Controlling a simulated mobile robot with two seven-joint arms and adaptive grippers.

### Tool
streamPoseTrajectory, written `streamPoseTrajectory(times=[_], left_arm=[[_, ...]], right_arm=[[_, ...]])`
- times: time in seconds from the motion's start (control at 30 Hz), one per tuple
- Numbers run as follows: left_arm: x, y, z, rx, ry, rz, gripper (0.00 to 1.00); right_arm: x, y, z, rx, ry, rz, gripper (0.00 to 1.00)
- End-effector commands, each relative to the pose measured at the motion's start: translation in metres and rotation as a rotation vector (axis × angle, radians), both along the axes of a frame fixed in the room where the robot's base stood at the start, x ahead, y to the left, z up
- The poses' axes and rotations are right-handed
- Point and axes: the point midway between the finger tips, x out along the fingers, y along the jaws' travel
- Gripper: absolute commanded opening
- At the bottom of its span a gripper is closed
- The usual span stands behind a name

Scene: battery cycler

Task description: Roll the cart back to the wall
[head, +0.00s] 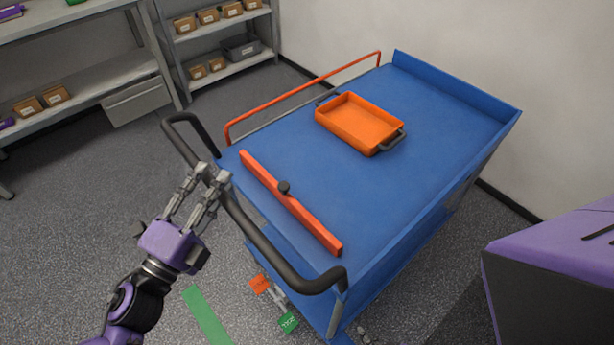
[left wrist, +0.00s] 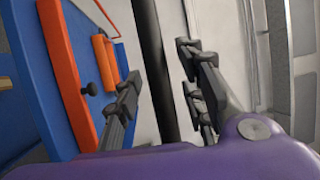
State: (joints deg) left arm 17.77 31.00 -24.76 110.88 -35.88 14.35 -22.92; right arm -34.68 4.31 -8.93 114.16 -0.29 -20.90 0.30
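The blue cart (head: 440,95) stands at an angle, its far right side close to the white wall. Its black push handle (head: 262,248) runs along the near left end. My left gripper (head: 212,178) is at the upper part of this handle. Its fingers are spread, and in the left wrist view the handle (left wrist: 152,60) shows between them (left wrist: 160,85), with gaps visible; I cannot tell whether they touch it. An orange bar (head: 300,212) with a black knob lies across the near end of the cart top. My right gripper is not in view.
An orange tray (head: 360,122) sits on the cart. Orange and green tags (head: 288,321) show low at the near end. A green strip (head: 207,315) marks the floor. Grey shelves (head: 100,80) stand at the back left; a purple-topped unit (head: 560,250) is at the right.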

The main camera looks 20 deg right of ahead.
Motion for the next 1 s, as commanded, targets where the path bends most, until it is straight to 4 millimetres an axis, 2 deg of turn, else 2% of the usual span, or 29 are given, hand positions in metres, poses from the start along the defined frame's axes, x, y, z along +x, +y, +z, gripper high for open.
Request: streamPoseTrajectory(times=[0.2, 0.5, 1.0], left_arm=[[0.0002, -0.0003, -0.0005, -0.001, 0.001, 0.000, 0.37], [0.0002, -0.0002, -0.0004, -0.001, 0.001, 0.000, 0.00], [0.0064, -0.0017, -0.0001, -0.003, 0.002, -0.001, 0.00]], right_arm=[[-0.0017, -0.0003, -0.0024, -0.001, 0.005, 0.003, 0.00], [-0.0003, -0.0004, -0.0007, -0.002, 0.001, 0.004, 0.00], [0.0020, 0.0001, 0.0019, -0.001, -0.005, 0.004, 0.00]])
